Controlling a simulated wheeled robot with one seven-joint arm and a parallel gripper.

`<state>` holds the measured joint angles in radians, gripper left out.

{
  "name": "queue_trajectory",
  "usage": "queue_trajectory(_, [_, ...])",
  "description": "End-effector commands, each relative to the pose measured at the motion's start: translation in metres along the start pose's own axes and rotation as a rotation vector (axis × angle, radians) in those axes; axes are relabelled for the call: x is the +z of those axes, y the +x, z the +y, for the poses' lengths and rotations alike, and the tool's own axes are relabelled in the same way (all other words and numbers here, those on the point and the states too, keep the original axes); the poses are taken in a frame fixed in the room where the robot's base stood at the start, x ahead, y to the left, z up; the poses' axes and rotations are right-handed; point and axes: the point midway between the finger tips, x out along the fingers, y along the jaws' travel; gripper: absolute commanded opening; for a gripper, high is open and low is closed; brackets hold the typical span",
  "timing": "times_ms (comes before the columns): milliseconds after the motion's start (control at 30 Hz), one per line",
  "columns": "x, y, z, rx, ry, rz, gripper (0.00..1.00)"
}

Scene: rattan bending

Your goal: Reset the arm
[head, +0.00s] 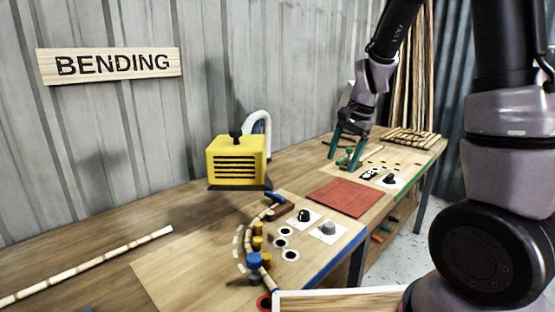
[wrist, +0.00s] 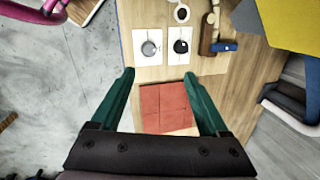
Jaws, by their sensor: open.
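My gripper (head: 347,148) hangs over the far part of the workbench in the head view, its two green fingers apart and pointing down. In the wrist view my gripper (wrist: 160,85) is open with nothing between its fingertips. A red mat (wrist: 165,107) lies on the bench below, framed between the fingers. The red mat (head: 341,197) in the head view lies nearer than the gripper. The gripper is above the bench and appears to touch nothing, though small green items close to its fingertips make this hard to judge.
A yellow heater-like box (head: 237,160) stands mid-bench. A bent rattan piece (head: 253,240) curves around several pegs at the front. A long rattan pole (head: 90,265) lies at left. Knobs on white plates (head: 327,231) sit near the mat. A corrugated wall backs the bench.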

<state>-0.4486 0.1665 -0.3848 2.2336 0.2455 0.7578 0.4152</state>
Motion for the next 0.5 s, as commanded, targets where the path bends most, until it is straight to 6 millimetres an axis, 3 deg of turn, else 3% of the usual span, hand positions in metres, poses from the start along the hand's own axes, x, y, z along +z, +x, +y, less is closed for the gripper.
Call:
queue_trajectory(33, [0.004,-0.025,0.004,-0.046,-0.031,0.003,0.78])
queue_trajectory(200, [0.023,-0.093,0.025,-0.156,-0.166,0.044,0.78])
queue_trajectory(500, [0.064,-0.183,0.081,-0.268,-0.413,0.237,0.78])
